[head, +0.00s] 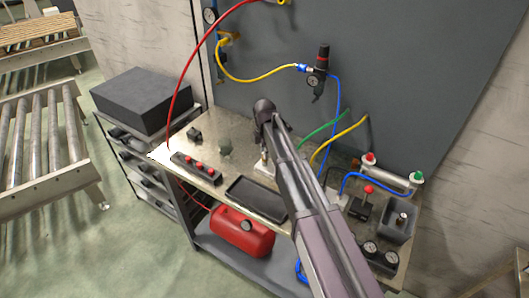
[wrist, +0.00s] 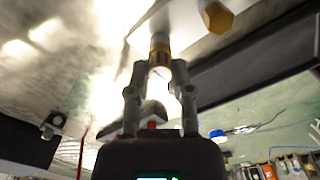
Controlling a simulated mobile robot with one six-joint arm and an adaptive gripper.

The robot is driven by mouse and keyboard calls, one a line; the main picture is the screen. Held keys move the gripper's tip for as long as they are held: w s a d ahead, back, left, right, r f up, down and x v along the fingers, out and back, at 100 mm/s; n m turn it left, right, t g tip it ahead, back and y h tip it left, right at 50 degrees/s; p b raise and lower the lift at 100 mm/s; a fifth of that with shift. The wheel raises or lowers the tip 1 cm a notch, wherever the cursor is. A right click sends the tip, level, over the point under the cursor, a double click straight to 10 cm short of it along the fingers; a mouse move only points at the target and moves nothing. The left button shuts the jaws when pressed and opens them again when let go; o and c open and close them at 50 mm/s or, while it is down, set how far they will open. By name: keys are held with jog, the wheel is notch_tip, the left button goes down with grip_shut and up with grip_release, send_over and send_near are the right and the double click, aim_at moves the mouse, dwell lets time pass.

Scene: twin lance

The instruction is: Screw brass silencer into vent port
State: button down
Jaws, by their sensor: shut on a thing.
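My gripper (wrist: 160,72) is shut on a small brass silencer (wrist: 160,47), whose brassy body shows between and beyond the fingertips in the wrist view. Its far end is close to a pale block (wrist: 187,40); I cannot tell whether it touches or sits in a port. In the head view my arm reaches over the bench, and the small gripper (head: 265,155) points down at the pale block (head: 264,168). The port itself is hidden. A brass hexagonal fitting (wrist: 216,17) stands out from the same block in the wrist view.
On the metal bench lie a black tray (head: 240,204), a red-button box (head: 196,168), a lever valve (head: 363,203) and a grey bin (head: 397,228). Green, yellow and blue hoses run close to my arm. A regulator (head: 317,78) hangs on the panel.

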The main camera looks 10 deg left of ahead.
jog(key=m, duration=0.4)
jog(key=shift+s+m, duration=0.1)
jog(key=shift+m, duration=0.2)
jog(key=m, duration=1.3)
jog(key=shift+s+f+m, duration=0.1)
jog(key=shift+m, duration=0.3)
jog(key=shift+c, duration=1.2)
grip_release()
